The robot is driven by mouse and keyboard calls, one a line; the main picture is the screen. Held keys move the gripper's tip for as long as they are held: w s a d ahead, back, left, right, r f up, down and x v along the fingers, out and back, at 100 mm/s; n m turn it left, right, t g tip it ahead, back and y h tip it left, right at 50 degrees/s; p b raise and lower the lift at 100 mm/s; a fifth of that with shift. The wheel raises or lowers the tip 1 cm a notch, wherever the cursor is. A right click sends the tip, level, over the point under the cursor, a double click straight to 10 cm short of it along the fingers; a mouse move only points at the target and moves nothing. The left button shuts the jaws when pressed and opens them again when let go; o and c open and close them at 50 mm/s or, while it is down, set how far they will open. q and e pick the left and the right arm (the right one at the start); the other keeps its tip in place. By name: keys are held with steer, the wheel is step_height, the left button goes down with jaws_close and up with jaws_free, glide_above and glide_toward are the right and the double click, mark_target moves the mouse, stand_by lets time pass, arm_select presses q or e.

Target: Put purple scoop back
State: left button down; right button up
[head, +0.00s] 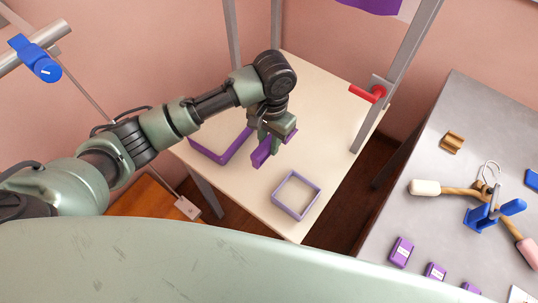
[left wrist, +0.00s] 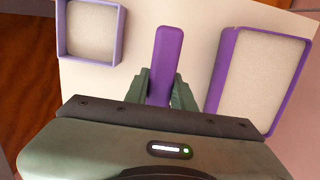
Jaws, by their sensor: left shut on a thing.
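The purple scoop (head: 262,152) is held in my left gripper (head: 267,138) above the cream table. In the left wrist view the scoop (left wrist: 166,55) shows as a long purple bar standing between the two fingers (left wrist: 161,88), which are shut on it. A larger purple-rimmed tray (head: 222,152) lies to the left of the gripper in the head view; it also shows at right in the left wrist view (left wrist: 222,85). A smaller lilac square frame (head: 297,194) lies to the right and nearer; in the left wrist view it is at upper left (left wrist: 120,35). My right gripper is not seen.
The cream table (head: 315,120) has bare room between and behind the two trays. A metal post with a red handle (head: 366,94) stands at its right.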

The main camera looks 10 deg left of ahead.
arm_select(q)
step_height(320, 180, down, 3)
steer(key=shift+r, duration=0.2)
step_height(320, 180, down, 4)
steer(key=shift+f, duration=0.35)
steer(key=shift+f, duration=0.1)
steer(key=c, duration=1.2)
jaws_free()
steer(key=shift+f, duration=0.1)
